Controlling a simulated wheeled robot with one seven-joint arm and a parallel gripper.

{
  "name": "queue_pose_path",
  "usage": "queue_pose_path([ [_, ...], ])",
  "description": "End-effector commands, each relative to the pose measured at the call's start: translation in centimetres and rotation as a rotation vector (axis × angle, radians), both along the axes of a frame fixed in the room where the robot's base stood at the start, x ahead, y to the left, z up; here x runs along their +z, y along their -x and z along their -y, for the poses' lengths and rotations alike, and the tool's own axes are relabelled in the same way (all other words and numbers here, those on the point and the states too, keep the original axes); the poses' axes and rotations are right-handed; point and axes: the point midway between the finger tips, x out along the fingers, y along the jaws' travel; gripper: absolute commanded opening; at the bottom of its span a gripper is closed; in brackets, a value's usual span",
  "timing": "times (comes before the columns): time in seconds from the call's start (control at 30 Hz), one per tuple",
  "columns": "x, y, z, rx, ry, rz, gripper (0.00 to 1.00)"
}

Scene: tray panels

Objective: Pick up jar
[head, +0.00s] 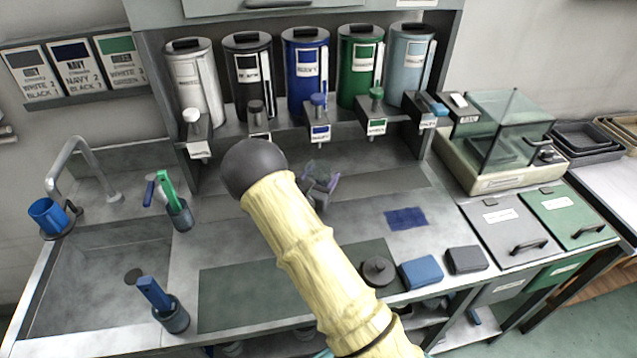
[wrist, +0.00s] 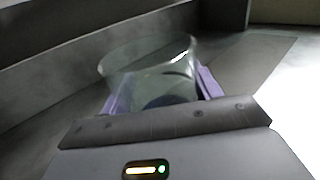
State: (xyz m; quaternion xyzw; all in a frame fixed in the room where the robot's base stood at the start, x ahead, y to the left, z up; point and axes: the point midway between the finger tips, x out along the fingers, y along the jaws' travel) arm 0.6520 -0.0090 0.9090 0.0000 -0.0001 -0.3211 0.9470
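The jar (wrist: 150,65) is a clear glass vessel with a wide, round open rim. In the wrist view it stands between the two purple fingers of my gripper (wrist: 164,98), which sit against it on both sides with no gap that I can see. In the head view the jar (head: 317,168) is small and faint, beside my gripper (head: 321,182) over the worktop below the dispensers. My pale arm hides part of that area. Whether the jar's base touches the worktop is not clear.
Several dispenser canisters (head: 306,75) line the back shelf, with spouts overhanging the worktop. A green mat (head: 235,295), a dark round lid (head: 377,271), a blue block (head: 421,271) and a grey block (head: 466,260) lie in front. A sink (head: 90,285) is left, a glass-topped box (head: 500,180) right.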

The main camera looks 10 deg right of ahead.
Motion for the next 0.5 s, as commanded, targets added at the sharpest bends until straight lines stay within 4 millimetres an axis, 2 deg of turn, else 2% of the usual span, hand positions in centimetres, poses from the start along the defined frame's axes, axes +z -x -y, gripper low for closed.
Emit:
queue_pose_path([
  [0.03, 0.0, -0.01, -0.01, 0.0, 0.0, 0.0, 0.42],
  [0.1, 0.09, -0.03, 0.0, 0.0, 0.0, 0.002, 0.28],
  [0.13, 0.09, -0.03, 0.0, 0.0, 0.0, 0.002, 0.26],
  [0.5, 0.87, -0.03, 0.06, -0.001, 0.0, 0.002, 0.26],
])
